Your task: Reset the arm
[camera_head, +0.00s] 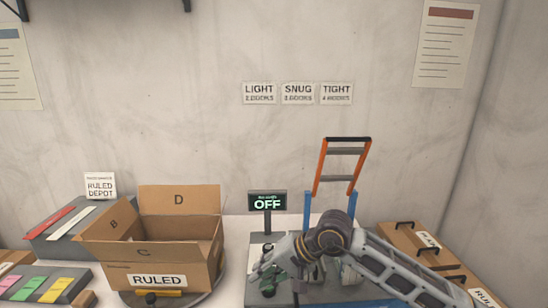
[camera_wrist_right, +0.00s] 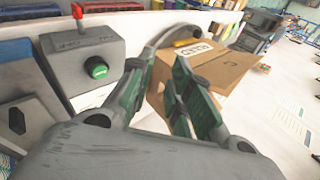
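My right arm reaches in from the lower right in the head view. Its gripper (camera_head: 268,276) points left and down over a grey unit beside the OFF display (camera_head: 267,203). In the right wrist view the two green-padded fingers of this gripper (camera_wrist_right: 163,72) stand apart with nothing between them. The open cardboard box marked RULED (camera_head: 150,265) stands left of the gripper, apart from it in the head view; it also shows beyond the fingers in the wrist view (camera_wrist_right: 232,72). My left gripper is in neither view.
An orange-and-blue frame (camera_head: 346,150) rises behind my right arm. Brown cases with handles (camera_head: 398,240) lie at right. A tray of coloured strips (camera_head: 35,286) lies at left.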

